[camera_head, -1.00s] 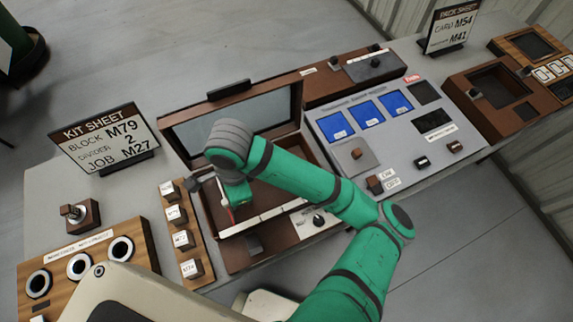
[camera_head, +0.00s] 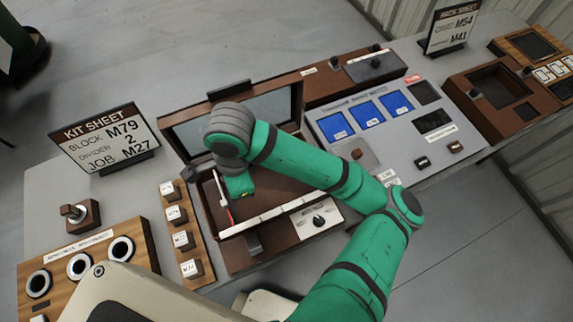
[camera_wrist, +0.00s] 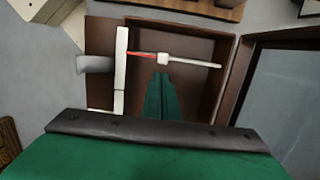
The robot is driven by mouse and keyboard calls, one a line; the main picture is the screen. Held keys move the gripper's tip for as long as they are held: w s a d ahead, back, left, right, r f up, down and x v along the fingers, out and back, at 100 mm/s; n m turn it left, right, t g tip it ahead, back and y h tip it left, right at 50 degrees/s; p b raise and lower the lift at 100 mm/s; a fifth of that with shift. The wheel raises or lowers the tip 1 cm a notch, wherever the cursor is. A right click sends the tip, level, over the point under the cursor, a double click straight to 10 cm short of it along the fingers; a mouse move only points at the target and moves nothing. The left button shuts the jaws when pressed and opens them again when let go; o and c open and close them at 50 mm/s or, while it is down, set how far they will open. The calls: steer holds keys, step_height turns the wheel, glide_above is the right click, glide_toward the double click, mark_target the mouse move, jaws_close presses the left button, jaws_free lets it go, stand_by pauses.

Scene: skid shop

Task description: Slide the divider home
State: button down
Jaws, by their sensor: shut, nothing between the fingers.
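The divider is a thin pale strip with a white block and a red stretch. It shows in the wrist view (camera_wrist: 195,64) and near the left side of the brown case in the head view (camera_head: 222,199). It spans the case from the front rail towards the hinged side. My gripper (camera_wrist: 160,76) is shut and empty, with its fingertips just beside the white block. Whether they touch it is unclear. The head view shows the gripper (camera_head: 241,192) to the divider's right, with its tips partly hidden. The brown case (camera_head: 290,172) has its lid (camera_head: 235,118) raised.
The white front rail (camera_wrist: 121,70) has a grey knob (camera_wrist: 95,64) outside it. A kit sheet (camera_head: 105,138) stands at the left, reading block M79, divider 2, job M27. Labelled white blocks (camera_head: 182,239) line the case's left. A blue-windowed panel (camera_head: 370,115) stands to its right.

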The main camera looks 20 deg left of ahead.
steer(key=shift+r, duration=2.1)
